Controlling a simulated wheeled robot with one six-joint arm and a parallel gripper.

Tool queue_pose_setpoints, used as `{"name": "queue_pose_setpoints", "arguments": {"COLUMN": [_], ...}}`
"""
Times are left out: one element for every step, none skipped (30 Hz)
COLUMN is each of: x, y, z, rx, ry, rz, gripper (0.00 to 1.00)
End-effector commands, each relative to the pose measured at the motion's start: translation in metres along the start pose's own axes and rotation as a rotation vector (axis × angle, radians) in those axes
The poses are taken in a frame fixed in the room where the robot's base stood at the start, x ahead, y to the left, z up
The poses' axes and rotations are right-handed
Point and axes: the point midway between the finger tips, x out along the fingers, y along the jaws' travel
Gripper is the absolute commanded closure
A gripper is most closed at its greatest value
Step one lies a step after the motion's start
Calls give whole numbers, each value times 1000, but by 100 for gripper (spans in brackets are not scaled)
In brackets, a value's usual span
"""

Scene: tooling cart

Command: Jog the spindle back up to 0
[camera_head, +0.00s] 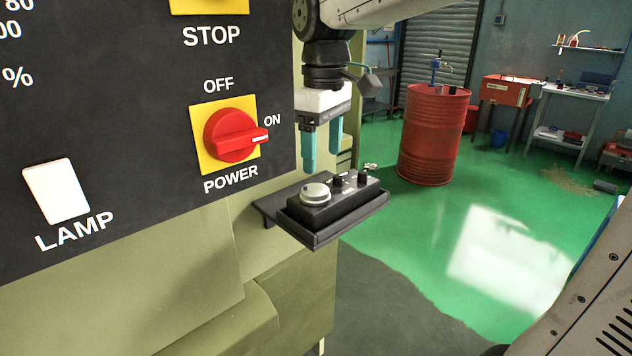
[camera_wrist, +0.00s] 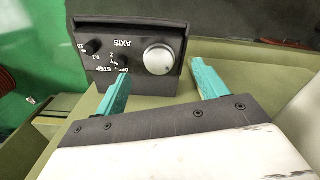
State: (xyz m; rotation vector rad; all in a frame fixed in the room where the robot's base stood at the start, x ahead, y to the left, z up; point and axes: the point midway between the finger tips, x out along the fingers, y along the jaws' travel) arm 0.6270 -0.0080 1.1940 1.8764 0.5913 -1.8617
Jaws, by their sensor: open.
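A black jog box (camera_head: 345,204) sits on a dark shelf on the side of the green machine, with a silver jog wheel (camera_head: 316,193) and small black knobs (camera_head: 337,183). My gripper (camera_head: 320,167) is open and empty, pointing down above the box with its teal fingers apart. In the wrist view, the jog wheel (camera_wrist: 158,59) lies between the directions of the two fingertips, and the axis knob (camera_wrist: 123,61) and step knob (camera_wrist: 93,46) stand left of it. The fingers appear clear of the wheel. The spindle and any position readout are not in view.
The dark control panel (camera_head: 120,130) with the red power switch (camera_head: 232,135), lamp switch (camera_head: 56,190) and stop button stands close left of my gripper. The shelf rim (camera_head: 385,203) surrounds the box. A red drum (camera_head: 432,140) stands behind on open green floor.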

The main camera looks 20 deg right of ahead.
Motion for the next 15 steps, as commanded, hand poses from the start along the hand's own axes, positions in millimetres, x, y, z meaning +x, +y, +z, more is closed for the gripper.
{"name": "queue_pose_setpoints", "arguments": {"x": [0, 0, 1, 2, 4, 9, 12, 17, 24, 29, 34, 41, 46, 50, 56], "y": [4, 5, 6, 7, 7, 7, 7, 7, 6, 6, 6, 6, 6, 6, 6], "z": [-8, -11, -14, -16, -16, -17, -17, -17, -16, -16, -16, -16, -16, -16, -16], "rx": [-21, -32, -42, -47, -51, -53, -53, -53, -53, -52, -52, -52, -52, -51, -51], "ry": [-4, -6, -7, -8, -8, -9, -10, -10, -10, -11, -10, -11, -10, -9, -10], "rz": [-3, -4, -5, -5, -6, -6, -7, -7, -7, -7, -7, -7, -7, -7, -7], "gripper": [28, 28, 28, 28, 28, 28, 28, 28, 28, 28, 28, 28, 28, 28, 28]}}
